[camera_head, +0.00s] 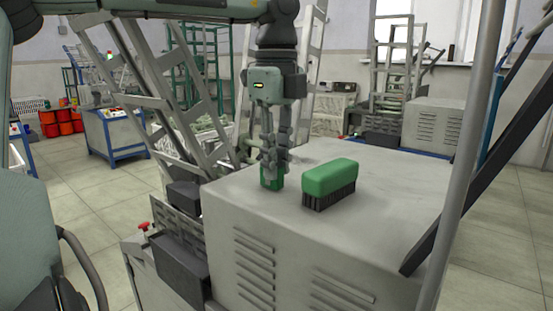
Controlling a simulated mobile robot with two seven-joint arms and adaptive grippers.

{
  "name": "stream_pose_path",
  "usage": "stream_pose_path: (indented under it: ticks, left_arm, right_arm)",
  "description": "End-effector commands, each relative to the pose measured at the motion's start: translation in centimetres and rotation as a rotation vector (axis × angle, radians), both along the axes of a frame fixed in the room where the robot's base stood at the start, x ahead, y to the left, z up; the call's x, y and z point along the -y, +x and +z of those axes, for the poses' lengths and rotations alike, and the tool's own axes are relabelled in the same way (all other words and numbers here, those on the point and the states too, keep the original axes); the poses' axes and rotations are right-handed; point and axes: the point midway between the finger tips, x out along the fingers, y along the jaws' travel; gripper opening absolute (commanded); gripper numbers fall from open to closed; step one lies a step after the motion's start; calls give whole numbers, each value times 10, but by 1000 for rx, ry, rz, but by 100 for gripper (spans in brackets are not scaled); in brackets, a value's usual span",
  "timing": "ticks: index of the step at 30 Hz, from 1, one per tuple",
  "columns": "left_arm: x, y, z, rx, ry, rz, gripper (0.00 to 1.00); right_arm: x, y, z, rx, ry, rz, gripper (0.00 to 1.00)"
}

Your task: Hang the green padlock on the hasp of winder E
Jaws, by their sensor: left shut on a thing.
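My left gripper (272,158) points straight down over the grey cabinet top, near its back left edge. Its fingers are shut on the green padlock (270,183), a small green block seen just below the fingertips. The fingers hide the upper part of the padlock, and I cannot tell whether it touches the cabinet top. No hasp and no letter marking winder E can be made out. My right gripper is not in view.
A green brush with dark bristles (330,180) stands on the grey cabinet (370,215), right of the padlock. A slanted grey metal frame (160,85) rises left of the gripper. A grey pole (464,150) and dark slanted bar stand at right. The cabinet top's front is clear.

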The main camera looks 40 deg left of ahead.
Motion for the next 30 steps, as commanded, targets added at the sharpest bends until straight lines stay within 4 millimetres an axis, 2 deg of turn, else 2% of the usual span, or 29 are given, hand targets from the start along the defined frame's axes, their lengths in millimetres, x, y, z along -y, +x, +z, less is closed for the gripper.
stream_pose_path:
  ticks: [6, 7, 11, 23, 25, 30]
  left_arm:
    - [0, 0, -3, 0, 0, 0, 0]
    - [0, 0, -2, 0, 0, 0, 22]
    - [0, 0, -2, 0, 0, 0, 38]
    - [0, 0, 2, 0, -1, 0, 39]
    - [0, 1, 11, 3, 1, 1, 39]
    - [-1, 1, 47, 4, 3, 2, 39]
  right_arm:
    - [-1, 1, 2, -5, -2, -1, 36]
    - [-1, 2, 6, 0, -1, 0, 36]
    - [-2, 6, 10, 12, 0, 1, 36]
    - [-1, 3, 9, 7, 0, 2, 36]
    - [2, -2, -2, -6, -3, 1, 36]
    - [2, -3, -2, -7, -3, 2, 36]
